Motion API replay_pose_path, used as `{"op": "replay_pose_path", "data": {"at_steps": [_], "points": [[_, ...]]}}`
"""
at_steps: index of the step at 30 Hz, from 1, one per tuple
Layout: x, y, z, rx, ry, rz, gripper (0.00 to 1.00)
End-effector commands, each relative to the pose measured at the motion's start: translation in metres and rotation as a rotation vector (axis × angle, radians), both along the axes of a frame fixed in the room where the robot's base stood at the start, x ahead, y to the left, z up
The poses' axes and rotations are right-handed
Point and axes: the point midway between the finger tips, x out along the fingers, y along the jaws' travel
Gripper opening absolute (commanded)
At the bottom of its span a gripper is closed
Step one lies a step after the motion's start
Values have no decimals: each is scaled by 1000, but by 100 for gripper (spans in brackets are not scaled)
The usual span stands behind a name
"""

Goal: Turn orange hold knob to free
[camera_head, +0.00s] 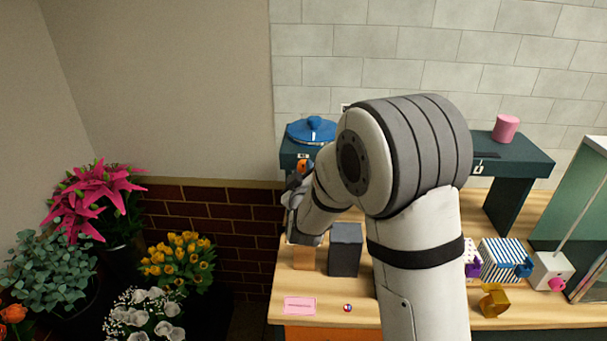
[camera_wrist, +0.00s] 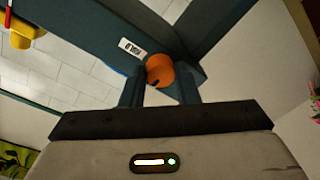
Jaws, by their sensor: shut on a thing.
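The orange hold knob (camera_wrist: 160,70) sits on the edge of the dark teal shelf in the wrist view, with a small dark mark on its face. A white label (camera_wrist: 131,48) with dark lettering is beside it. My gripper (camera_wrist: 160,88) has its two fingers on either side of the knob, shut on it. In the head view the knob (camera_head: 302,167) shows as a small orange patch at the shelf's left end, partly hidden by my gripper (camera_head: 297,185). Which setting the knob points to cannot be told.
A blue lidded dish (camera_head: 311,130) and a pink cylinder (camera_head: 506,128) stand on the teal shelf (camera_head: 525,160). A dark grey block (camera_head: 345,250) stands on the wooden counter (camera_head: 330,311) below. Striped boxes (camera_head: 503,259) are at right, potted flowers (camera_head: 180,258) at left.

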Motion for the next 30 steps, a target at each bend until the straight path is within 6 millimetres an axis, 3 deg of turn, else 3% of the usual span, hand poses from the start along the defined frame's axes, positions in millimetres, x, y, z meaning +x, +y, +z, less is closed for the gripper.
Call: {"op": "replay_pose_path", "data": {"at_steps": [12, 13, 18, 21, 30], "points": [[0, 0, -1, -67, 3, 1, 5], [0, 0, -1, -67, 4, 2, 30], [0, 0, -1, -66, 3, 1, 43], [0, 0, -1, -66, 3, 1, 50], [-6, 0, -1, -65, 1, 1, 50]]}}
